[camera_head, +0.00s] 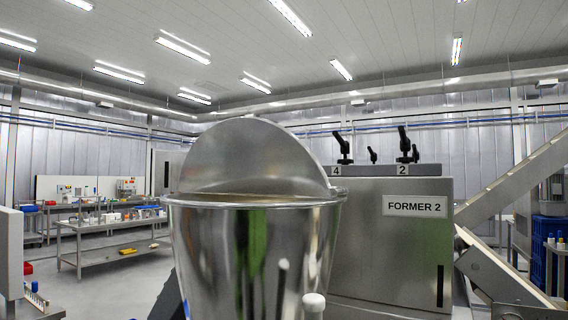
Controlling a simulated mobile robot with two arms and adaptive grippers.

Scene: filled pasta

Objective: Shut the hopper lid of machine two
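The steel hopper (215,255), a shiny round bucket shape, stands close in front of me in the middle of the head view. Its round lid (250,157) is raised, standing tilted up from the far side of the rim, so the hopper mouth is open. I see the mouth nearly edge-on, and the inside of the hopper is hidden. Behind it to the right is the steel machine housing (380,245) with the label "FORMER 2" (415,206). Neither of my grippers is in view.
Black clamp levers (403,145) stand on the housing top beside tags 4 and 2. A white rounded knob (314,302) shows low before the hopper. A sloping conveyor (520,175) is at right. Steel benches (110,228) stand at far left, with open floor nearby.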

